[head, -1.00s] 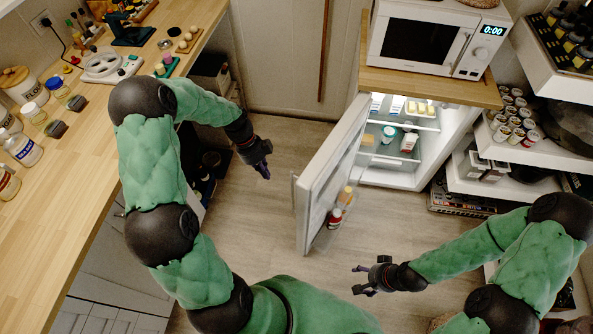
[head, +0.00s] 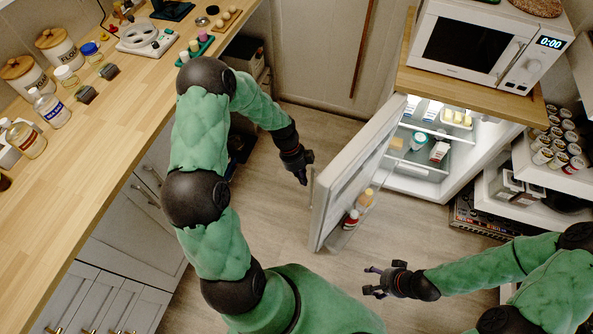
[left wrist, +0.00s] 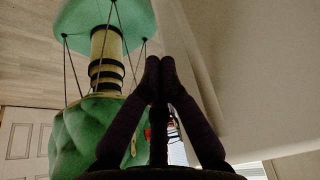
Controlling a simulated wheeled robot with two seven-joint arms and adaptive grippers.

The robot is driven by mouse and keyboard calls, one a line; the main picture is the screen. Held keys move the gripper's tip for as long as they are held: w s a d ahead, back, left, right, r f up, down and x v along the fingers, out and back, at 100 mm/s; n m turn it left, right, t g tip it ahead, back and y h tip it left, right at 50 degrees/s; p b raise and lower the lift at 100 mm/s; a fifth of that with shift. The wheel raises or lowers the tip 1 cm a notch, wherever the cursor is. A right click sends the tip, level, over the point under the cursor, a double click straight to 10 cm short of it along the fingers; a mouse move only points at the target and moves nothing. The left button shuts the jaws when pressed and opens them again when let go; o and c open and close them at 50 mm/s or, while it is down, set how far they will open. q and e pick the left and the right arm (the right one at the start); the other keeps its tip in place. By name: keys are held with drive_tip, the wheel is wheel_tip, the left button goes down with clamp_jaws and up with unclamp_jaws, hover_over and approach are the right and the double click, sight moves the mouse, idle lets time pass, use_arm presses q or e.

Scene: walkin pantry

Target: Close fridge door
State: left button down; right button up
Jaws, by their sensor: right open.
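The fridge door (head: 345,185) stands wide open, swung out toward me from the lit fridge (head: 462,160). Bottles (head: 352,219) sit on its inner shelf. My left gripper (head: 303,178) is just left of the door's outer side, close to its free edge; I cannot tell whether it touches. In the left wrist view, its fingertips (left wrist: 160,65) are together with nothing between them, and a pale surface, likely the door, fills the right side. My right gripper (head: 373,282) is open and empty, low in front of the door's inner side.
A microwave (head: 485,45) stands on the wooden top above the fridge. A long wooden counter (head: 80,165) with jars runs along the left. Shelves with cans (head: 560,150) stand at the right. The floor (head: 285,225) around the door is clear.

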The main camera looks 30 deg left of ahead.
use_arm(q)
drive_tip(key=shift+s+d+r, duration=0.1)
drive_tip(key=shift+s+d, duration=0.1)
drive_tip(key=shift+d, duration=1)
drive_tip(key=shift+d, duration=0.1)
